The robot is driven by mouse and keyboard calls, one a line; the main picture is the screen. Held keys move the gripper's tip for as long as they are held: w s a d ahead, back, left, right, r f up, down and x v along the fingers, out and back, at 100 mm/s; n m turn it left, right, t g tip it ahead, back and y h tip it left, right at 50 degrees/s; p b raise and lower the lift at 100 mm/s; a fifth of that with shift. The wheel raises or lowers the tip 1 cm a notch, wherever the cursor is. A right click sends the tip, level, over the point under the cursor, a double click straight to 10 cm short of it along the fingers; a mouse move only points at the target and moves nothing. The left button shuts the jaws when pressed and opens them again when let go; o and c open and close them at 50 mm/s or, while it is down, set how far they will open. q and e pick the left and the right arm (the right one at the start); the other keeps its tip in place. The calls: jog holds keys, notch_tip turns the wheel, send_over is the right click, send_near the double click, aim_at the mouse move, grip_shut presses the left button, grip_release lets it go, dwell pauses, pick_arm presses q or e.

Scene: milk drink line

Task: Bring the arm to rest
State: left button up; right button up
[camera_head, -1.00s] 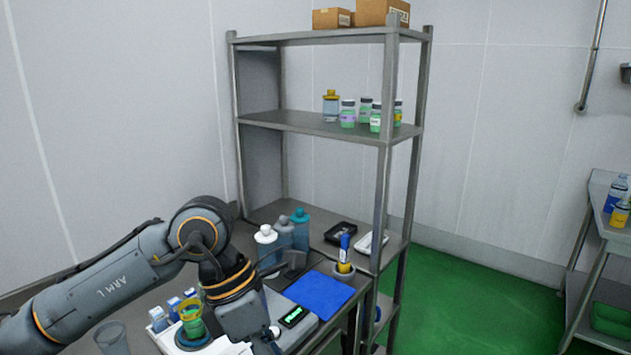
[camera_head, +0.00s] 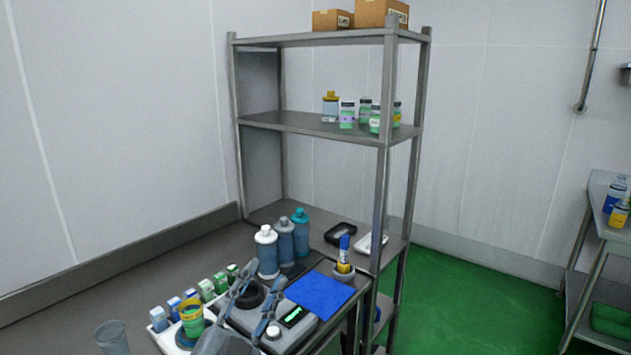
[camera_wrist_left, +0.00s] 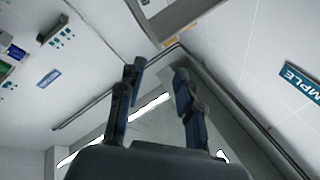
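My left gripper (camera_head: 262,281) rises from the bottom of the head view, fingers pointing up and spread apart. In the left wrist view the two fingers (camera_wrist_left: 158,68) also stand apart with nothing between them, and only walls and ceiling lie beyond. The rest of my left arm is out of the head view. My right gripper is in neither view.
Behind the fingers is a bench device with a lit display (camera_head: 293,315). Nearby are a blue cloth (camera_head: 320,292), bottles (camera_head: 267,252), a yellow-green cup (camera_head: 191,318), small boxes and a clear beaker (camera_head: 113,340). A metal shelf (camera_head: 300,125) stands behind.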

pick_arm(q)
jog(key=s+a+f+n+g+y, duration=0.2)
jog(key=a+f+n+g+y, duration=0.1)
jog(key=f, duration=0.5)
jog(key=s+a+f+n+g+y, duration=0.2)
jog(key=a+f+n+g, duration=0.1)
jog(key=f, duration=0.5)
jog(key=s+a+f+n+g+y, duration=0.2)
jog(key=s+a+f+g+y, duration=0.15)
jog(key=f, duration=0.35)
jog(key=s+a+f+n+g, duration=0.1)
jog(key=s+f+g, duration=0.4)
jog(key=s, duration=0.4)
jog(key=s+a+f+n+g, duration=0.1)
jog(key=s+a+f+g, duration=0.15)
jog(key=s+f, duration=0.6)
notch_tip(320, 180, down, 29)
jog(key=s+g+b, duration=0.2)
jog(key=b, duration=0.2)
jog(key=s+a+f+g+b, duration=0.1)
jog(key=s+a+f+b, duration=0.1)
jog(key=s+f, duration=1.4)
notch_tip(320, 180, down, 3)
jog(key=shift+s+a+f+b, duration=0.15)
jog(key=shift+f+b, duration=0.05)
jog(key=shift+b, duration=0.25)
jog(key=shift+h, duration=0.25)
